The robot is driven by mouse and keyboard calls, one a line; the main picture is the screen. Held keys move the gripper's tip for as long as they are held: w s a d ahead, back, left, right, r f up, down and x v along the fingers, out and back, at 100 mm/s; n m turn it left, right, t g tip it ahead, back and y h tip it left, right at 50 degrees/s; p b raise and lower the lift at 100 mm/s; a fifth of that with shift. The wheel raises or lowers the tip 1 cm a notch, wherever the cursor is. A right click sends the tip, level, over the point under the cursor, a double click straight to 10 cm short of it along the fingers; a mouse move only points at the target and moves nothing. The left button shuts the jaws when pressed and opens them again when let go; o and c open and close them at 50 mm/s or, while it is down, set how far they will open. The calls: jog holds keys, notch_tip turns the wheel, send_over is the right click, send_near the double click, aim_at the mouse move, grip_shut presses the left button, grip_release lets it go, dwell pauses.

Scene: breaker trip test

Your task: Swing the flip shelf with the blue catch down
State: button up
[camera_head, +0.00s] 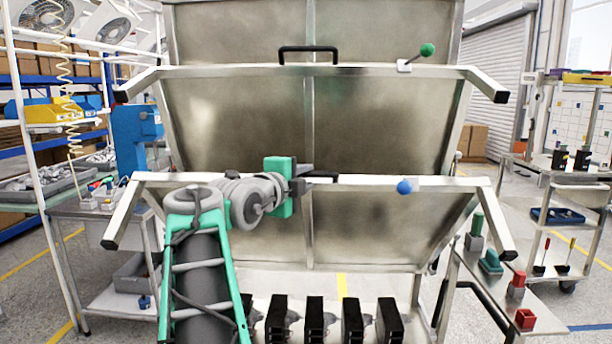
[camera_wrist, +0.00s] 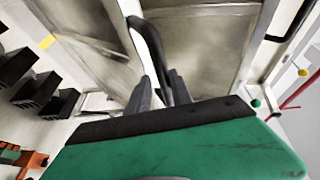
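The shelf's black handle (camera_head: 322,177) is mid-rail, partly hidden by my gripper (camera_head: 300,178). In the wrist view, my gripper (camera_wrist: 162,92) has its two dark fingers close on either side of the black handle (camera_wrist: 150,48). They appear closed on it; the exact contact is hidden.
An upper tilted shelf (camera_head: 380,115) has a black handle (camera_head: 308,50) and a green knob (camera_head: 427,50). Several black blocks (camera_head: 315,320) stand below the lower shelf. A side table (camera_head: 545,315) with red and green parts is at right; a workbench (camera_head: 85,208) is at left.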

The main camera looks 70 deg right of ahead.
jog(key=a+b, duration=0.4)
jog(key=a, duration=0.5)
jog(key=shift+w+f, duration=0.15)
jog(key=shift+f+b, duration=0.15)
jog(key=shift+b, duration=0.6)
